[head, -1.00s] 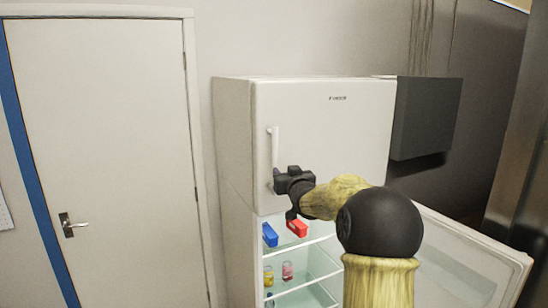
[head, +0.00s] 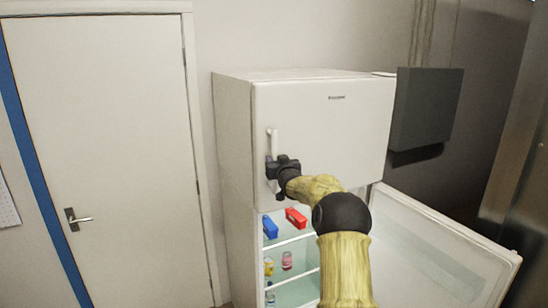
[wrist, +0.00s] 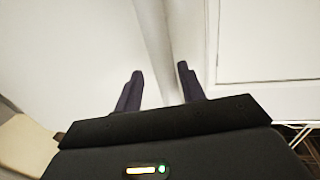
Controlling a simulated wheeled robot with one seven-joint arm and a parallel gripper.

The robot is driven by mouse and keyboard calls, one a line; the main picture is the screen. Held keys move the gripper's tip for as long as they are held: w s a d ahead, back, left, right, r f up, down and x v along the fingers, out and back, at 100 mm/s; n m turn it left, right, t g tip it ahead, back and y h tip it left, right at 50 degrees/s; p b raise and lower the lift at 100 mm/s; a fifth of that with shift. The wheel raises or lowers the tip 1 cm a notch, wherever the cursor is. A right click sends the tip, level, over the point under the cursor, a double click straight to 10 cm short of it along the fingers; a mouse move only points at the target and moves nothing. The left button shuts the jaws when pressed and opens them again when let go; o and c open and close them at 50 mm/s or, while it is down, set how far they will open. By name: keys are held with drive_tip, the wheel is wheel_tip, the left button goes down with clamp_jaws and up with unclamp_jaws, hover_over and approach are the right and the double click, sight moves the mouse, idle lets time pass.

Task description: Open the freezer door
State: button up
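The freezer door (head: 325,150) is the white upper door of the fridge and is closed. Its white vertical handle (head: 272,143) is on the door's left side. My gripper (head: 270,168) is at the lower part of this handle in the head view and hides part of it. In the wrist view my gripper (wrist: 160,85) has its two dark fingers apart, with a pale upright strip between them. I cannot tell for sure whether that strip is the handle or whether a finger touches it.
The lower fridge door (head: 440,245) stands wide open to the right. A white room door (head: 105,150) is at the left. A dark grey box (head: 426,108) is on the wall at right.

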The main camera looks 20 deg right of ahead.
drive_tip(key=shift+w+a, duration=0.2)
drive_tip(key=shift+a, duration=0.2)
drive_tip(key=shift+c, duration=0.4)
